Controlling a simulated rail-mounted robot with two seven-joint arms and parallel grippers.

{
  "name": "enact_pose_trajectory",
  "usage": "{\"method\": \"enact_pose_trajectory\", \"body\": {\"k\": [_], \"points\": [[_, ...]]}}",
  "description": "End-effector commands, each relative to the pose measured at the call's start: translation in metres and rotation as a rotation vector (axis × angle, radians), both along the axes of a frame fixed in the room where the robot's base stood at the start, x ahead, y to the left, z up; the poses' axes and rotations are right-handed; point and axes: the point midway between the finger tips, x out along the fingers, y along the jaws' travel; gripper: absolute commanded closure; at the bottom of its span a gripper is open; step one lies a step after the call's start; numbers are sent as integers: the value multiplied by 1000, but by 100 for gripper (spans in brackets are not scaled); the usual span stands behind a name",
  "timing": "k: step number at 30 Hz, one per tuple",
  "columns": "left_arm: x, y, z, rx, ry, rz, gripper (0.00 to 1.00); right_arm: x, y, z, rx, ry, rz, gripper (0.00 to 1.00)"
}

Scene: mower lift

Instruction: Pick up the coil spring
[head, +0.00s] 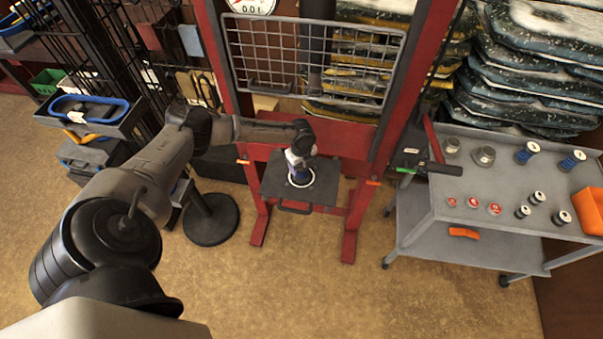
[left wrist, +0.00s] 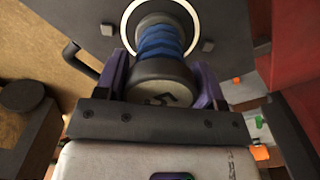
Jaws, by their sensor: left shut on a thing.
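The coil spring (head: 298,176) is blue with a dark end cap and stands upright over the dark plate (head: 325,188) of the red press, within a white ring on that plate. In the left wrist view the spring's blue coils (left wrist: 160,42) show beyond the grey cap (left wrist: 160,80), which has a number on it. My left gripper (left wrist: 160,88) has its purple fingers shut on the cap, one on each side. Whether the spring's lower end touches the plate is hard to tell. My right gripper is in neither view.
The red press frame (head: 356,215) stands around the plate, with a wire guard (head: 315,60) above. A grey cart (head: 470,215) at right holds blue springs (head: 526,152), small cylinders and an orange bin (head: 590,208). A round black base (head: 210,222) stands left of the press.

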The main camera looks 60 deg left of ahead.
Motion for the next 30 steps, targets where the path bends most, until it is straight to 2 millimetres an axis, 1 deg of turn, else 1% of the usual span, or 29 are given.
{"method": "enact_pose_trajectory", "body": {"k": [1, 2, 15, 16, 25, 29, 30], "points": [[0, 0, 0, 0, 0, 0, 50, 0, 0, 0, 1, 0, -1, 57], [0, 0, 0, 0, 0, 0, 53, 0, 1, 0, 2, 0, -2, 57], [0, 0, 0, 0, 0, 0, 95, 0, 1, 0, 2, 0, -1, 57], [1, 0, 1, 0, -2, 0, 97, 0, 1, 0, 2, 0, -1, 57], [1, 0, 3, 0, -2, 0, 97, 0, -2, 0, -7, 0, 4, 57], [1, 0, 12, 0, -2, 0, 97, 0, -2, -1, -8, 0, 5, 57], [1, 0, 16, 0, -3, 0, 97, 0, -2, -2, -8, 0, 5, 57]]}}
